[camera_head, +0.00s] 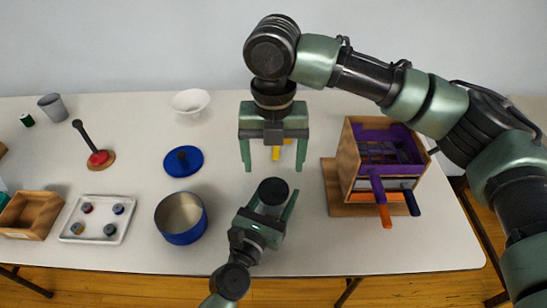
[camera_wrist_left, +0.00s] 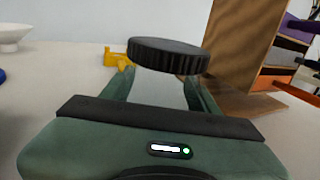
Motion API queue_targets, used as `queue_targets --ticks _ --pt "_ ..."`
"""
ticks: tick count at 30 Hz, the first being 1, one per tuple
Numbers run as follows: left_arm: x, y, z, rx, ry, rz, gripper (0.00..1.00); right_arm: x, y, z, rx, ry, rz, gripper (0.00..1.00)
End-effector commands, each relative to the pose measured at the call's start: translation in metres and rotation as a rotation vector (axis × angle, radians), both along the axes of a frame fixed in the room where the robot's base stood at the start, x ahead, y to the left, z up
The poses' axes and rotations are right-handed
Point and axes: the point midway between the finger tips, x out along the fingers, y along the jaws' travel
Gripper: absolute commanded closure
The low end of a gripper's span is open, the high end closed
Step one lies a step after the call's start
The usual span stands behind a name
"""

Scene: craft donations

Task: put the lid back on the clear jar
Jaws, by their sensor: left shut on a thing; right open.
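The black ribbed lid (camera_head: 273,190) is at my left gripper (camera_head: 270,203), near the table's front middle. In the left wrist view the lid (camera_wrist_left: 168,55) lies level on top, with a pale see-through body, the clear jar (camera_wrist_left: 160,92), faintly visible under it between the fingers. The lid looks seated on the jar, but the seam is hard to make out. My left gripper is shut on the jar's sides. My right gripper (camera_head: 274,165) is open and empty, pointing down just behind the jar, apart from the lid.
A yellow object (camera_head: 286,143) lies behind my right gripper. A wooden box (camera_head: 348,165) with purple, orange and blue parts stands right.

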Motion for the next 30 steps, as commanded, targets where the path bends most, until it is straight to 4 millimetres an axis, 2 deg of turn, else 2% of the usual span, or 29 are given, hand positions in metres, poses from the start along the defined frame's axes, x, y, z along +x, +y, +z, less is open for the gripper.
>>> queue_targets --ticks 11,24,30 --pt "0.000 0.000 0.000 0.000 0.000 0.000 1.00 0.000 0.000 -0.006 -0.001 0.001 -0.002 0.20" --pt "0.000 0.000 0.000 0.000 0.000 0.000 1.00 0.000 0.000 -0.068 -0.001 0.002 -0.004 0.20" --pt "0.000 0.000 0.000 0.000 0.000 0.000 1.00 0.000 0.000 -0.080 -0.001 0.001 -0.003 0.20"
